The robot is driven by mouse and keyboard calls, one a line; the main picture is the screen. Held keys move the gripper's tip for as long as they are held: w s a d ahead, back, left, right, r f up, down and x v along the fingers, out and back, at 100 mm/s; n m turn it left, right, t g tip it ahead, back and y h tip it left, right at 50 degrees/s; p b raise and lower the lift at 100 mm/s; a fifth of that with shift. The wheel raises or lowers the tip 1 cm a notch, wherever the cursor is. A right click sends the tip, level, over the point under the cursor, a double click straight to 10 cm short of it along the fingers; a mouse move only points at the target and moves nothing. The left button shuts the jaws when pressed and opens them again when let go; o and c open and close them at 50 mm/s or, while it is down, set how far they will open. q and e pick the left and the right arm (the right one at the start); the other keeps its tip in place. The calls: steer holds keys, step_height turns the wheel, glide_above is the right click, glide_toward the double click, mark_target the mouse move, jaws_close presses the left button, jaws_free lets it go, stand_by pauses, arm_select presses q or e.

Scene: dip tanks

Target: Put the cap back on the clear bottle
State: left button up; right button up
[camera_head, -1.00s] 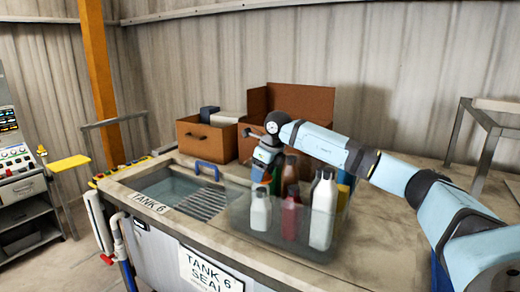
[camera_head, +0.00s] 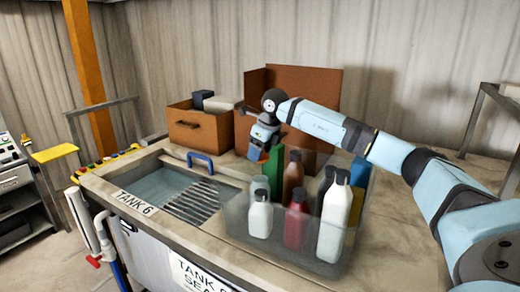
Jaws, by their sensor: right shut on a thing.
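A see-through bin (camera_head: 272,246) on the bench holds several bottles. A pale grey, perhaps clear bottle (camera_head: 258,184) stands at its left, partly behind a short white bottle (camera_head: 260,218); I cannot tell for sure that it is the clear one, or whether its top is capped. My right gripper (camera_head: 260,152) points down above the back left of the bin, near a green bottle (camera_head: 268,173). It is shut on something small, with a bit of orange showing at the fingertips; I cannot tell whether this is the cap. My left gripper is not in view.
A tall white bottle (camera_head: 335,218), a red bottle (camera_head: 296,225) and a brown bottle (camera_head: 292,177) crowd the bin. A tank (camera_head: 160,186) with a slatted grate (camera_head: 192,202) lies to the left. Brown boxes (camera_head: 200,133) stand behind. The bench (camera_head: 395,235) is clear at right.

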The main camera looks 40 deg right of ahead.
steer(key=shift+f+b, duration=0.4)
steer(key=shift+f, duration=0.35)
step_height(320, 180, down, 3)
steer(key=shift+r+b, duration=0.15)
steer(key=shift+b, duration=0.7)
steer(key=shift+f+b, duration=0.45)
steer(key=shift+f, duration=0.45)
steer(key=shift+w, duration=0.1)
steer(key=shift+f, duration=0.15)
stand_by(0.3)
steer(key=o, duration=1.2)
